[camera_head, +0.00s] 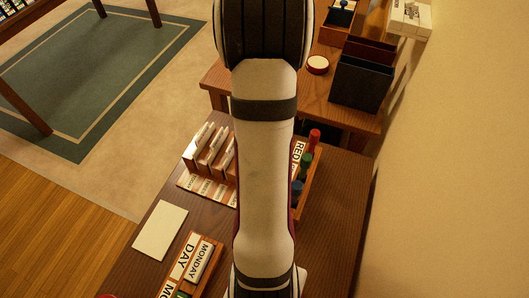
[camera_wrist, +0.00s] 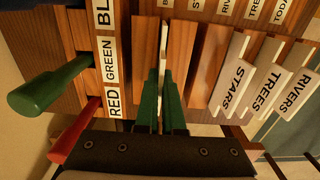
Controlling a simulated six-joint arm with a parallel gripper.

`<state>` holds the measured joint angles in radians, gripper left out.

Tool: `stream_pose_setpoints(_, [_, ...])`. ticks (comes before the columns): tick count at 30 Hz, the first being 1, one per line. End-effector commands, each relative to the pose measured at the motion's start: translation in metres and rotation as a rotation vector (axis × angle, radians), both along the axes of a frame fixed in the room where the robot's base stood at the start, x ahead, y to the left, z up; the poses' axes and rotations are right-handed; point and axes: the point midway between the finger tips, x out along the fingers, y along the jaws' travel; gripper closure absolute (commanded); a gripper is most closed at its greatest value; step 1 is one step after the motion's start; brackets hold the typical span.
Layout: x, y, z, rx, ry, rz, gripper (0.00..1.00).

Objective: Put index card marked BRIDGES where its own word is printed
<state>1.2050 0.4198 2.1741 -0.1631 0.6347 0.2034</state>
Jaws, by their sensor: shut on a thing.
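In the wrist view, the two green fingers of my gripper (camera_wrist: 161,105) are shut on a thin white card (camera_wrist: 163,42), seen edge-on. Its word does not show, so I cannot tell if it is BRIDGES. The card is over a wooden slotted rack (camera_wrist: 210,62), between two wooden dividers; I cannot tell how deep it sits. Cards marked STARS (camera_wrist: 232,78), TREES (camera_wrist: 264,88) and RIVERS (camera_wrist: 292,96) lean in the rack to the right. Printed labels (camera_wrist: 226,8) run along the rack's edge, partly cut off. In the head view the rack (camera_head: 187,158) shows, but my arm hides the gripper.
Beside the rack is a holder labelled RED, GREEN and BL... (camera_wrist: 111,72), with a green peg (camera_wrist: 45,92) and a red peg (camera_wrist: 75,135). A blank white sheet (camera_head: 160,231) and a MONDAY block (camera_head: 203,252) lie nearby. A dark box (camera_head: 361,84) stands farther back.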

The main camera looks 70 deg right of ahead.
Motion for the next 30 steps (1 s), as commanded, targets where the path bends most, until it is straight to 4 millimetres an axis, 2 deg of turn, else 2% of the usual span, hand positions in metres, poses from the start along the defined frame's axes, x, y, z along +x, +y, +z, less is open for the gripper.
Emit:
stream_pose_setpoints(5, [0.000,0.000,-0.002,0.000,0.000,0.000,1.00])
stream_pose_setpoints(11, [0.000,0.000,-0.002,0.000,0.000,0.000,0.65])
stream_pose_setpoints(20, [0.000,0.000,0.001,-0.001,0.000,0.000,0.65])
stream_pose_setpoints(23, [0.001,-0.001,0.017,-0.005,-0.002,-0.001,0.65])
stream_pose_setpoints(30, [0.000,-0.001,0.085,-0.005,-0.002,0.000,0.65])
